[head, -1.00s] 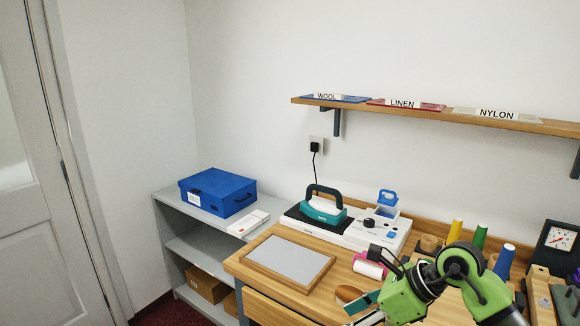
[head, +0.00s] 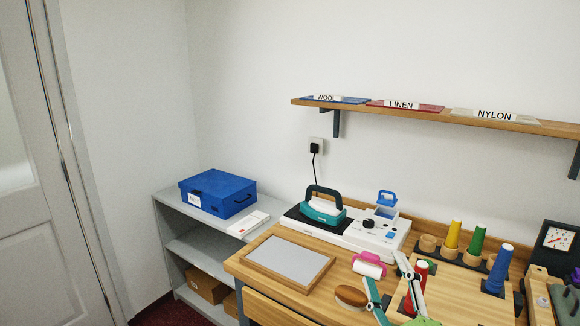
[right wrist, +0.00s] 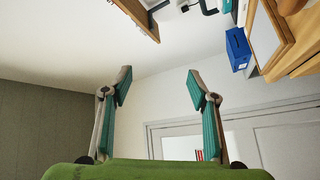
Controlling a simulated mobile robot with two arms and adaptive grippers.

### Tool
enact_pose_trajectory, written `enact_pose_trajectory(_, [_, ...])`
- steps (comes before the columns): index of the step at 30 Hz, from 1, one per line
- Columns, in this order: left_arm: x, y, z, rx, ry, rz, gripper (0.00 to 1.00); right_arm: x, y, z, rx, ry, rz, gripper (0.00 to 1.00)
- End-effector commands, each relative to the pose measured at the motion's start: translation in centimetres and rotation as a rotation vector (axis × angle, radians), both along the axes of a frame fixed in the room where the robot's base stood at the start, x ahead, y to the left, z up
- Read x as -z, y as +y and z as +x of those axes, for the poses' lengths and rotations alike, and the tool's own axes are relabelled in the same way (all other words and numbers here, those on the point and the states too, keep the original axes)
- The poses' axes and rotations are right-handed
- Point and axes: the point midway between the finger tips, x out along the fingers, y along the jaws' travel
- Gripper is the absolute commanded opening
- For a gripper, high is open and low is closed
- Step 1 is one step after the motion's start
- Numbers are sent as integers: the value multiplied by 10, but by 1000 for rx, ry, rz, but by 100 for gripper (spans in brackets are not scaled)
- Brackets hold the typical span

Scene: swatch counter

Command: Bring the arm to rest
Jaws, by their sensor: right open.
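My right gripper (head: 386,272) is at the lower edge of the head view, over the front of the wooden workbench (head: 325,300). Its two teal-padded fingers are spread apart, with nothing between them. The right wrist view shows the same open gripper (right wrist: 159,77) and its green body; only wall and ceiling show between the fingers. Most of my right arm is outside the head view. My left gripper is in neither view.
On the bench are a framed grey board (head: 288,259), a teal iron (head: 321,211), a pink-handled roller (head: 368,265), a brown brush (head: 350,296) and several thread cones, such as a yellow one (head: 453,234). A wall shelf (head: 440,115) hangs above. A blue box (head: 217,192) stands left.

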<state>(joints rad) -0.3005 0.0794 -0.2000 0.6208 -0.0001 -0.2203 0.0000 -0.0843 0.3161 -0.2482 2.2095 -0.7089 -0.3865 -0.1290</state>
Motion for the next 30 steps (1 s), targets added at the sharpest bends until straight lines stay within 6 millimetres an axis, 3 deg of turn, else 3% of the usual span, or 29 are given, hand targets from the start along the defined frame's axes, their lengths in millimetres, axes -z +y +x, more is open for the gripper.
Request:
enact_pose_trajectory(1, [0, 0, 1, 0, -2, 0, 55, 32, -17, -8, 56, 118, 103, 54])
enact_pose_trajectory(3, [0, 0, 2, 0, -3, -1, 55, 79, -36, -23, 135, 285, 231, 54])
enact_pose_trajectory(6, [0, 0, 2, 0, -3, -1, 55, 146, -52, -58, 236, 525, 394, 54])
enact_pose_trajectory(9, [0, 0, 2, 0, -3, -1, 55, 203, -55, -104, 321, 753, 524, 54])
enact_pose_trajectory(12, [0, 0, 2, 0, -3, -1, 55, 244, -50, -151, 385, 945, 613, 54])
enact_pose_trajectory(18, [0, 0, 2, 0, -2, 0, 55, 289, -33, -231, 471, 1237, 725, 54])
enact_pose_trajectory(23, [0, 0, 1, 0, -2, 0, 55, 306, -17, -290, 520, 1435, 779, 54])
enact_pose_trajectory(30, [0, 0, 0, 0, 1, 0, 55, 370, -15, -280, 535, 1471, 771, 54])
